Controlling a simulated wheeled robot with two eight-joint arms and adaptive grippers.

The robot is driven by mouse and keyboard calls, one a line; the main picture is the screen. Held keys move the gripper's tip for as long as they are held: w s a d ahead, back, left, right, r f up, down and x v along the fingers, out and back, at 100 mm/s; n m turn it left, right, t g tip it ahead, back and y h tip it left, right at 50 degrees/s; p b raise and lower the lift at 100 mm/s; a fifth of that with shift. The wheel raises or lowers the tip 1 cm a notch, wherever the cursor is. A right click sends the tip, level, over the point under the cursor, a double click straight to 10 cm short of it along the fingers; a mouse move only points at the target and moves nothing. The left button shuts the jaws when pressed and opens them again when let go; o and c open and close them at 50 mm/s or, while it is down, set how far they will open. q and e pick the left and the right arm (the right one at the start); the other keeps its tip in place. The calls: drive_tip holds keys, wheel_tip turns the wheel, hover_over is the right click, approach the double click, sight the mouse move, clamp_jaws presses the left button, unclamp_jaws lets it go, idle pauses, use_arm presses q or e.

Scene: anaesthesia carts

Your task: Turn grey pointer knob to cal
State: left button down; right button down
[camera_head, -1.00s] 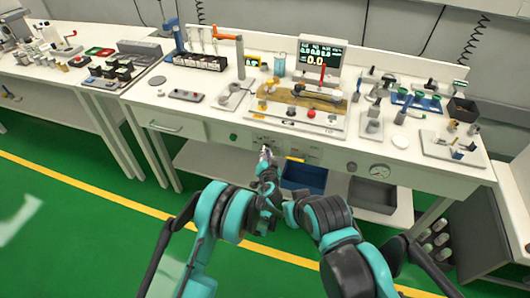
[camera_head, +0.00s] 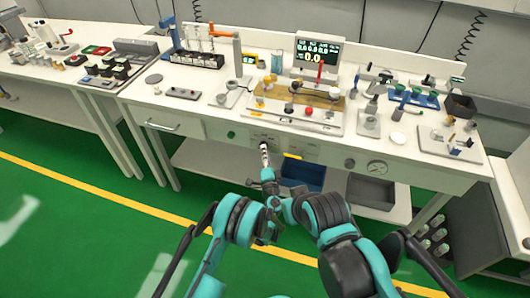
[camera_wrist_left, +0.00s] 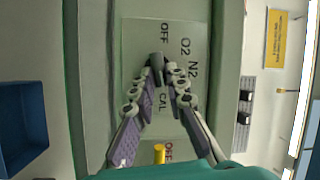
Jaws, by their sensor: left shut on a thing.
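A dark grey knob (camera_wrist_left: 157,66) sits on a pale panel (camera_wrist_left: 140,35) with the labels OFF, O2, N2 and CAL around it in the left wrist view. My left gripper (camera_wrist_left: 160,72) is shut on this knob, one finger on each side. The way the pointer faces is hard to tell behind the fingertips. In the head view my left gripper (camera_head: 264,149) reaches the front panel (camera_head: 300,147) below the worktop and hides the knob. My right arm shows at lower right, but its gripper cannot be made out.
A yellow knob (camera_wrist_left: 159,153) with another OFF label stands near the gripper's base in the left wrist view. A blue bin (camera_head: 303,174) and a grey bin (camera_head: 371,192) stand below.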

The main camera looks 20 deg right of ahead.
use_arm(q)
drive_tip(key=shift+w+m, duration=0.1)
drive_tip(key=shift+m, duration=0.2)
idle(0.4)
drive_tip(key=c, duration=1.5)
unclamp_jaws()
drive_tip(key=shift+c, duration=0.2)
drive_tip(key=shift+f, duration=0.1)
